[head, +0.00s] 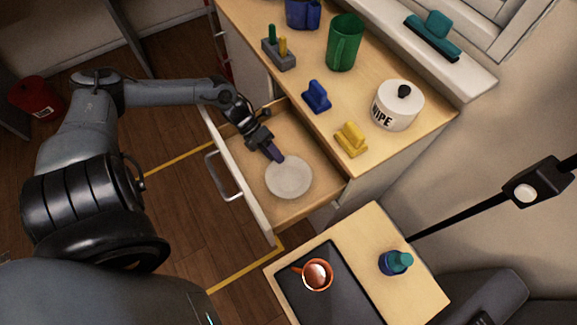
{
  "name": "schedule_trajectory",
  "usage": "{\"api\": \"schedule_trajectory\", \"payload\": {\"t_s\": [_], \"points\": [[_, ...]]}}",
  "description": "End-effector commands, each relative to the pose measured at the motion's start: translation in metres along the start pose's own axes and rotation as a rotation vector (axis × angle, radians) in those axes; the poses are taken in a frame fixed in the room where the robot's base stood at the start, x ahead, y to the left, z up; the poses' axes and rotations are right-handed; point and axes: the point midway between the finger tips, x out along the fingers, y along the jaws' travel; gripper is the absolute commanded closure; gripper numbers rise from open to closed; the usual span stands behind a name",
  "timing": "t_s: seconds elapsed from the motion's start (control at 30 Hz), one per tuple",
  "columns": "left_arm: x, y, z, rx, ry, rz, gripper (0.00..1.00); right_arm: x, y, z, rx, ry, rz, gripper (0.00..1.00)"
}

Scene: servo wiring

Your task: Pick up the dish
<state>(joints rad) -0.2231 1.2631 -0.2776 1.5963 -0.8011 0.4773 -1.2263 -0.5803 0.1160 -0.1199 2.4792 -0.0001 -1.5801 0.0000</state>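A round pale grey-white dish (290,180) lies in the open wooden drawer (258,191), near the drawer's front right end. My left gripper (274,154) reaches down into the drawer from the upper left. Its dark fingertips are at the dish's upper left rim. I cannot tell whether they touch the dish or whether the fingers are apart. My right gripper is not in view.
A small table in front holds a dark mat (335,285), an orange cup (317,275) and a blue-green bottle (396,263).

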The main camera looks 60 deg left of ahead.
Motion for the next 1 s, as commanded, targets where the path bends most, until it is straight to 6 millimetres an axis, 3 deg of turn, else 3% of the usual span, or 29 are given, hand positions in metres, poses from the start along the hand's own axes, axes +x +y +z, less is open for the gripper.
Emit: {"api": "schedule_trajectory", "payload": {"t_s": [0.07, 0.2, 0.23, 0.8, 1.0], "points": [[0.0, 0.0, 0.0, 0.0, 0.0, 0.0, 0.77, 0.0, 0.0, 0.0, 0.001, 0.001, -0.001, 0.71], [0.0, 0.0, 0.0, -0.001, 0.0, 0.0, 0.98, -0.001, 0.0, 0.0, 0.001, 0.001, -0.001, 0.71], [0.0, 0.0, 0.0, -0.001, 0.0, 0.0, 1.0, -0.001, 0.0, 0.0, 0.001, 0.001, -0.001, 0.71], [-0.001, 0.001, 0.0, -0.003, 0.0, 0.003, 1.0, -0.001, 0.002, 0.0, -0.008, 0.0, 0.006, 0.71], [-0.012, -0.01, -0.001, -0.003, 0.001, 0.005, 1.0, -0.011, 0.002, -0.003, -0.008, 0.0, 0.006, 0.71]]}}
